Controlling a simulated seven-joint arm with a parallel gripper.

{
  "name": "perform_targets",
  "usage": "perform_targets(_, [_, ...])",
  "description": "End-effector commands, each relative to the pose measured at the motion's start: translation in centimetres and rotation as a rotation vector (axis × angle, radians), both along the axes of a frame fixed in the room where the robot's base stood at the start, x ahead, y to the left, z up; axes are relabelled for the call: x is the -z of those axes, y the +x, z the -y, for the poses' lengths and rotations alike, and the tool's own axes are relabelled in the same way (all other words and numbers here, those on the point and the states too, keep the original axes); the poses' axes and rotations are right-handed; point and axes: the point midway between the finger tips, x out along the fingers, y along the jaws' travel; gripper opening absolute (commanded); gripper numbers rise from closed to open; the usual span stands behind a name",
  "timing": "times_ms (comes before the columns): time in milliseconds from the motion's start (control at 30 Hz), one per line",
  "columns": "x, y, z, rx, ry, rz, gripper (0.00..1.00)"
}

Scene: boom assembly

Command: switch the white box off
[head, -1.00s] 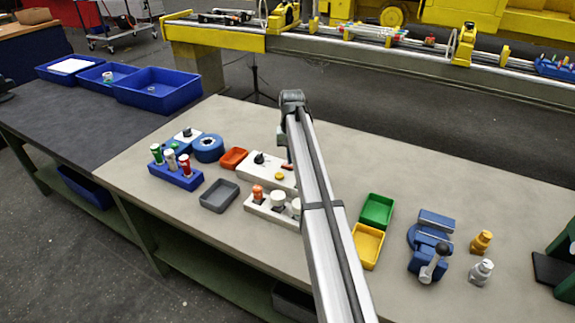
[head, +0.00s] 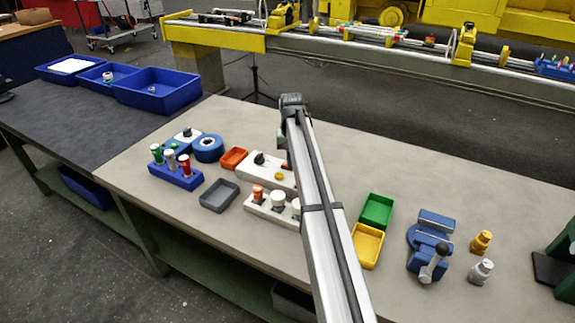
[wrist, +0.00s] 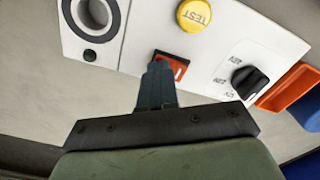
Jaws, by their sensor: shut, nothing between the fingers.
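The white box (head: 270,167) lies on the bench, left of my arm, and its right part is hidden behind the arm. It fills the top of the wrist view (wrist: 150,32). It carries a black rotary knob (wrist: 249,81), a yellow TEST button (wrist: 194,14) and a red rocker switch (wrist: 172,65) in a dark frame. My gripper (wrist: 159,70) is shut and empty. Its fingertips are at the red switch and cover its left part. I cannot tell whether they touch it. In the head view the fingers are mostly hidden by my arm.
An orange-red tray (head: 233,158) and a blue round part (head: 208,148) stand left of the white box. A white strip with several knobs (head: 262,207) lies in front of it. Green (head: 377,210) and yellow (head: 368,246) trays stand right of my arm.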

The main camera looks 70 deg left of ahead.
Motion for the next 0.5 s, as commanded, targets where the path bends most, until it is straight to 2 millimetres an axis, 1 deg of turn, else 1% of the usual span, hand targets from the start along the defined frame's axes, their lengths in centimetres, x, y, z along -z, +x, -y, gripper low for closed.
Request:
perform_targets(167, [-0.5,0.0,0.0,0.000,-0.001,0.000,0.00])
perform_targets(500, [-2.7,0.0,0.0,0.000,-0.001,0.000,0.00])
